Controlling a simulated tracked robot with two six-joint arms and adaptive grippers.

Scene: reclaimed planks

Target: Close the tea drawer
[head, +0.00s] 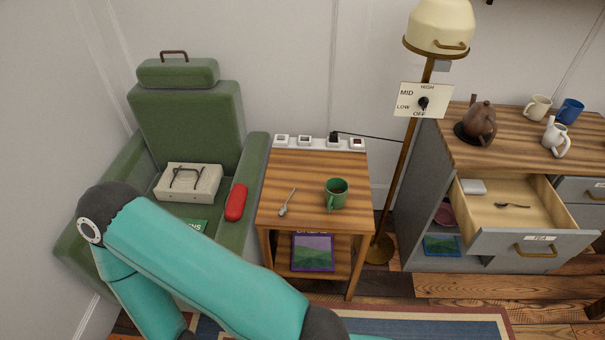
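The tea drawer (481,241) is pulled out of the grey cabinet on the right in the head view. Its grey front carries a label reading TEA and a brass handle (533,250). No gripper of mine shows, and nothing touches the drawer.
A wooden side table (308,207) with a green mug (336,193) and a floor lamp (405,180) stand left of the cabinet. A teapot (480,122) and several cups stand on the cabinet top. A green armchair (190,120) is at left. Floor before the drawer looks clear.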

